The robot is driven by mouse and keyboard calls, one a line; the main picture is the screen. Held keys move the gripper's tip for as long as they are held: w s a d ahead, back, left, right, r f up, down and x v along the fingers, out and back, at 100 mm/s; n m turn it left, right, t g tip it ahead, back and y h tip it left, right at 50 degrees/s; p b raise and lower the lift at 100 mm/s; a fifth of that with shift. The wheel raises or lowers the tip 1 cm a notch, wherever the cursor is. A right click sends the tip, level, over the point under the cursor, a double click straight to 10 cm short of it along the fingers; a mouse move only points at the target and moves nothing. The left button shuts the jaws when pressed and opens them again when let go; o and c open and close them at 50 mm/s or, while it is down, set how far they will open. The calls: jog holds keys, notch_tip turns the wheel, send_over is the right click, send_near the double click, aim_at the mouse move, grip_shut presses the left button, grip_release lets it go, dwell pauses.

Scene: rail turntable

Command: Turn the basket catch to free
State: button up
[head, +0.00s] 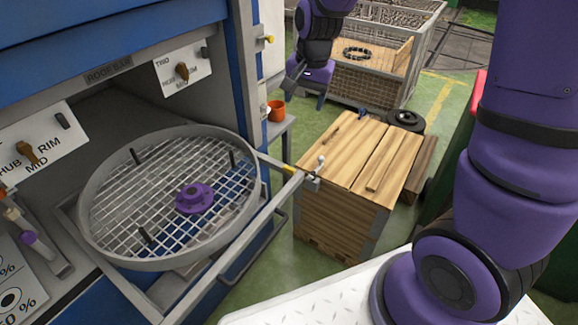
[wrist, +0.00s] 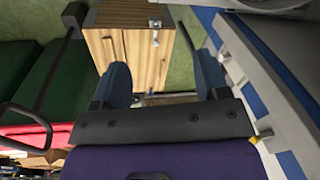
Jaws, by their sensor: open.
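The round wire basket (head: 250,185) sits in the pulled-out drawer at the left of the head view. A purple hub (head: 194,198) is at its middle. A similar metal fitting (wrist: 155,38) shows against the crate in the wrist view. I cannot tell its setting. My gripper (head: 305,94) is beyond the drawer, near the top of the head view. In the wrist view its fingers (wrist: 163,78) are apart, with nothing between them.
The wooden crate (head: 345,222) stands right of the drawer. An orange cup (head: 276,111) is on a small shelf behind. A wire cage (head: 368,91) stands at the back. Labelled panels with brown knobs (head: 182,72) are on the blue machine. Green floor shows between them.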

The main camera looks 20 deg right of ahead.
aim_at(289, 168)
jog(key=w+f+m, duration=0.1)
jog(key=f, duration=0.7)
jog(key=w+a+f+m+g, duration=0.1)
jog(key=w+f, duration=0.1)
jog(key=f, duration=0.7)
jog(key=w+a+f+m, duration=0.1)
jog(key=w+f, duration=0.1)
jog(key=f, duration=0.7)
jog(key=shift+f+h, duration=0.2)
jog(key=shift+h, duration=0.1)
jog(key=shift+c, duration=0.2)
jog(key=c, duration=0.9)
